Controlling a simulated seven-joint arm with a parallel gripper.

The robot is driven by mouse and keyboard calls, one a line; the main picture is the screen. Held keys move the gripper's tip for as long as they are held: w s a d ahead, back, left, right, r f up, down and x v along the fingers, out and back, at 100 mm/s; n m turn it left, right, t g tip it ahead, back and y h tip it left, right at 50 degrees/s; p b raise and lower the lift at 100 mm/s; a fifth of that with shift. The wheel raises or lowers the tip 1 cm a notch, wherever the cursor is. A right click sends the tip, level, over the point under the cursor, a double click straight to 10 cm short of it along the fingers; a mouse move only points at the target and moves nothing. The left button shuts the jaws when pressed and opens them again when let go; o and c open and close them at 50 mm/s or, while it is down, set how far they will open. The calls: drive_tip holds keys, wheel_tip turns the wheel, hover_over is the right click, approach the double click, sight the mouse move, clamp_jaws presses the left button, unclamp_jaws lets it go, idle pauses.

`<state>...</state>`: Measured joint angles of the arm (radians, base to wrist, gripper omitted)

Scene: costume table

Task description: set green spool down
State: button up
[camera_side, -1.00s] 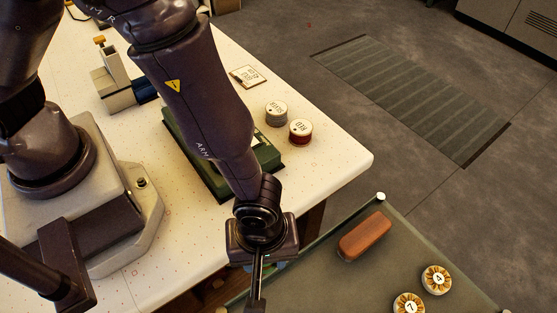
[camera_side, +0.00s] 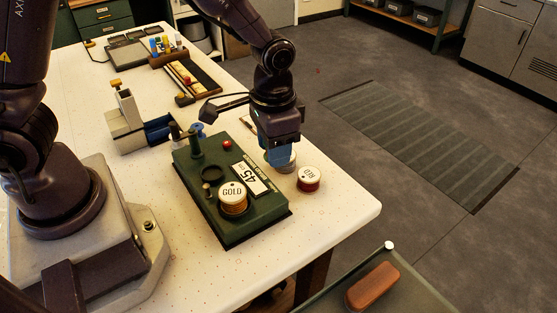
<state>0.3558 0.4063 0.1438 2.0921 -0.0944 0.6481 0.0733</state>
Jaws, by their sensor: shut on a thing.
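My gripper (camera_side: 279,158) points down over the right side of the white table (camera_side: 330,215), just right of the green machine. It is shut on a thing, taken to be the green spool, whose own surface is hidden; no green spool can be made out. A grey spool (camera_side: 292,162) shows partly behind the fingers; whether they touch it I cannot tell. A red-wound spool (camera_side: 310,179) with a white top stands just right of the gripper. A spool labelled GOLD (camera_side: 233,198) sits on the green machine (camera_side: 250,222).
A beige-and-blue device (camera_side: 140,128) and a tray with small things (camera_side: 192,82) stand farther back. A green-topped surface (camera_side: 410,290) with a brown block (camera_side: 372,287) is at lower right. The table's front right corner is bare.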

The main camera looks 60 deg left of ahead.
drive_tip(key=w+a+r+n, duration=0.2)
drive_tip(key=a+r, duration=0.1)
drive_tip(key=a, duration=0.5)
drive_tip(key=shift+n, duration=0.3)
